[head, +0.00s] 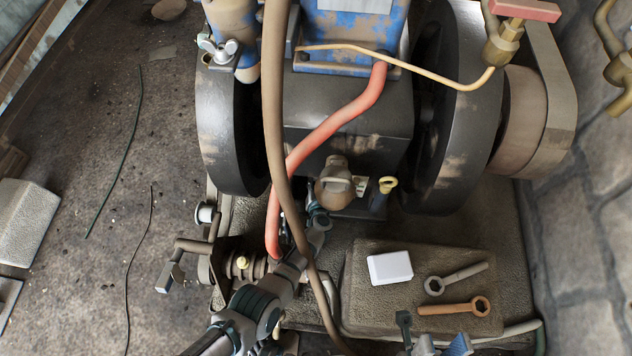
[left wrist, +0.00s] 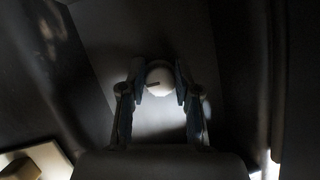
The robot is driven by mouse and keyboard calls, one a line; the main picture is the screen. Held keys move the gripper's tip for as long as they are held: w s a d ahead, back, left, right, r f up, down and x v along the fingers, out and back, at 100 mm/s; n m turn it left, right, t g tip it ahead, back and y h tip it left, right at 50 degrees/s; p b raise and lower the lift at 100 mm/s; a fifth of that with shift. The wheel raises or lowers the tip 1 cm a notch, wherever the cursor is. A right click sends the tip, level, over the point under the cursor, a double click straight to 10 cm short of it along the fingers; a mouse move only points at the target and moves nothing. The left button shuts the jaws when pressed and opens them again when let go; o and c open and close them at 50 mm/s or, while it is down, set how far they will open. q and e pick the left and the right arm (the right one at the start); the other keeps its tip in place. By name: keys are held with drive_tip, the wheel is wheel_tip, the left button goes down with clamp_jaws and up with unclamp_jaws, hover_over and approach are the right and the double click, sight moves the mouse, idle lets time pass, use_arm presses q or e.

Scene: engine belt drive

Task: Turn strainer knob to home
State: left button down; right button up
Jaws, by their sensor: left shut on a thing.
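The strainer knob (left wrist: 159,80) is a pale round knob with a short dark mark on its face, seen in the left wrist view. My left gripper (left wrist: 160,88) is shut on it, with one finger on each side. In the head view my left gripper (head: 299,210) reaches up to the lower front of the engine, beside a brown rounded fitting (head: 335,185). The knob cannot be made out there, as hoses and the gripper cover that spot. My right gripper (head: 432,332) shows at the bottom edge, its fingers apart and empty.
A brown hose (head: 273,110) and a red hose (head: 335,122) hang across the left arm's area. Dark flywheels (head: 225,130) flank the engine. A stone block (head: 365,300) holds a white box (head: 390,267) and two wrenches. Open floor lies to the left.

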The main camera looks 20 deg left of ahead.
use_arm(q)
drive_tip(key=c, duration=0.8)
unclamp_jaws()
drive_tip(key=shift+d, duration=0.25)
drive_tip(key=shift+s+d+r, duration=0.1)
drive_tip(key=shift+s+d, duration=0.25)
drive_tip(key=v, duration=1.1)
drive_tip(key=shift+a, duration=0.15)
